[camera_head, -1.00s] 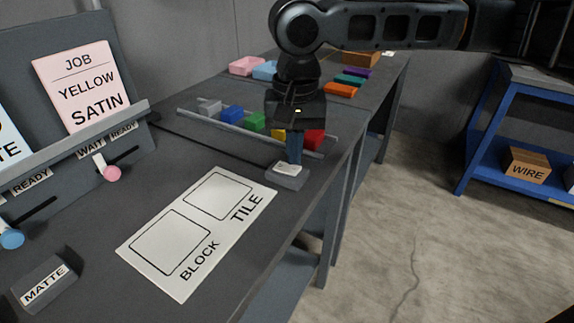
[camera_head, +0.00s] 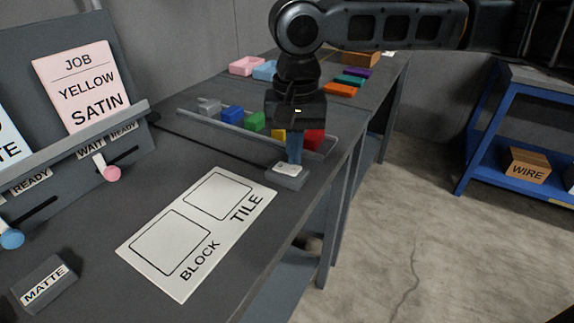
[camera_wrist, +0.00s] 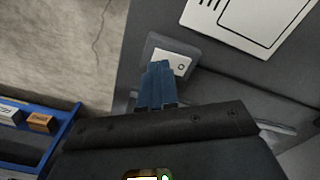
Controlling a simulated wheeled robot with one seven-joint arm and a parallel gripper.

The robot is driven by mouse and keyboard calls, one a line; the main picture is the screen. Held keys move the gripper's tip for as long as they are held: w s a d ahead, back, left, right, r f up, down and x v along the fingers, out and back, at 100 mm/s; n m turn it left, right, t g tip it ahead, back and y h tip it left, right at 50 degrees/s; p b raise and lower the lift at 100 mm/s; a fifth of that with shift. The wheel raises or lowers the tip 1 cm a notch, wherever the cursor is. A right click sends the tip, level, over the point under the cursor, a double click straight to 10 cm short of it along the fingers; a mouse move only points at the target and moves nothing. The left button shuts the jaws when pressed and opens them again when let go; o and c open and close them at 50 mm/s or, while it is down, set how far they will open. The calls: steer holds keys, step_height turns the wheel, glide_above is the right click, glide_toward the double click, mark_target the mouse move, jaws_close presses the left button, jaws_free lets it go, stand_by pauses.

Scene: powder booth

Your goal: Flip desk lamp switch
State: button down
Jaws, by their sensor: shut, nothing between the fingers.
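A small grey switch box (camera_head: 287,178) with a white rocker plate (camera_head: 289,169) sits on the dark bench near its right edge. In the wrist view the same switch plate (camera_wrist: 178,63) shows a small circle mark at its right end. My gripper (camera_head: 294,160) points down over the switch, its blue fingers shut with nothing between them. The fingertips (camera_wrist: 158,70) are at the plate and cover part of it in the wrist view. I cannot tell whether they touch it. No lamp is visible in these frames.
A white BLOCK and TILE sheet (camera_head: 197,232) lies in front of the switch. A rail of coloured blocks (camera_head: 232,115) stands behind it. A sloped board with slider knobs (camera_head: 112,173) is at left, with a MATTE block (camera_head: 44,284) below. Open floor lies right.

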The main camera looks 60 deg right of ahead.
mark_target(294, 169)
steer(key=shift+f+b, duration=0.5)
steer(key=shift+f, duration=0.45)
stand_by(0.8)
steer(key=shift+r, duration=0.1)
step_height(294, 169, up, 7)
steer(key=p, duration=0.7)
stand_by(0.6)
